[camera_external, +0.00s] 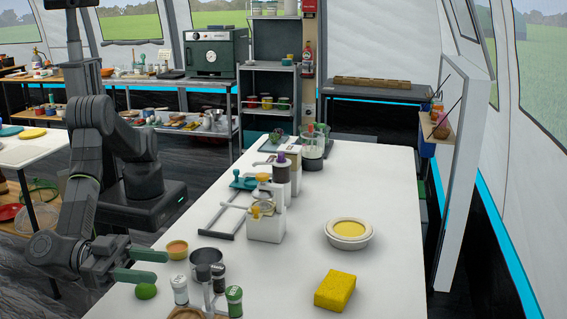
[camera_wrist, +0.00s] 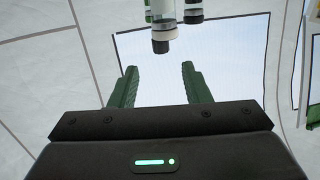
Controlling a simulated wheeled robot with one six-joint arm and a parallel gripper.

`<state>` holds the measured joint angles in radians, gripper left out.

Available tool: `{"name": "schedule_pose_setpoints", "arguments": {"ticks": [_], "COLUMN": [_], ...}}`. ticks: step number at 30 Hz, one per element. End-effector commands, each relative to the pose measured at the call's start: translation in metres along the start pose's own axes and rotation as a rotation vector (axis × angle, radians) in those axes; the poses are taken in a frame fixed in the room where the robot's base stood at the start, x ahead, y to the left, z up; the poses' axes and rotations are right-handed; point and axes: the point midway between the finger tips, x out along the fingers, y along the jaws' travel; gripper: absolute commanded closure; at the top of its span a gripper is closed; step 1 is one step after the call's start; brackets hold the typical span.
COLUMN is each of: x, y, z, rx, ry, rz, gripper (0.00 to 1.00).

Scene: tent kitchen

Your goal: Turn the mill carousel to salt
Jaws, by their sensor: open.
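The mill carousel stands at the near edge of the white table, with several small mills around a grey post (camera_external: 207,297). One mill has a green top (camera_external: 234,293), one has a dark top (camera_external: 218,272) and one has a grey top (camera_external: 179,284). Their labels are too small to read. My gripper (camera_external: 160,266) is open and empty, to the left of the mills and apart from them. In the wrist view two mills show at the top, a green-banded one (camera_wrist: 163,28) and a black-and-white one (camera_wrist: 193,12), beyond my open fingers (camera_wrist: 159,68).
A lime (camera_external: 146,291) lies below my fingers. A small orange bowl (camera_external: 177,249) and a dark metal cup (camera_external: 206,258) stand close behind the mills. A yellow sponge (camera_external: 335,290) and a round yellow-filled dish (camera_external: 349,233) are to the right.

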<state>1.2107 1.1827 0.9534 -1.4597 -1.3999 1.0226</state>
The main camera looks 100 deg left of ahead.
Motion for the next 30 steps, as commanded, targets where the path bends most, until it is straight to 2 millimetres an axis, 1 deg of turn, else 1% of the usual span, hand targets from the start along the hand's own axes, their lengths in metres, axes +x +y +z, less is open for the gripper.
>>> {"name": "schedule_pose_setpoints", "arguments": {"ticks": [1, 3, 7, 11, 19, 23, 26, 30], "x": [-0.009, -0.019, -0.03, -0.034, -0.033, -0.026, -0.013, 0.013], "y": [0.0, 0.0, 0.0, 0.0, 0.0, -0.001, -0.001, -0.001], "z": [0.0, 0.0, 0.0, 0.0, 0.0, 0.0, 0.0, 0.0], "rx": [0.001, 0.001, 0.0, 0.001, 0.0, 0.0, 0.0, -0.001], "ry": [0.0, 0.0, -0.001, 0.0, 0.0, -0.001, -0.001, 0.0], "rz": [0.002, 0.001, 0.0, -0.001, -0.001, -0.002, -0.004, -0.005], "gripper": [0.57, 0.57, 0.57, 0.57, 0.57, 0.57, 0.57, 0.57]}}
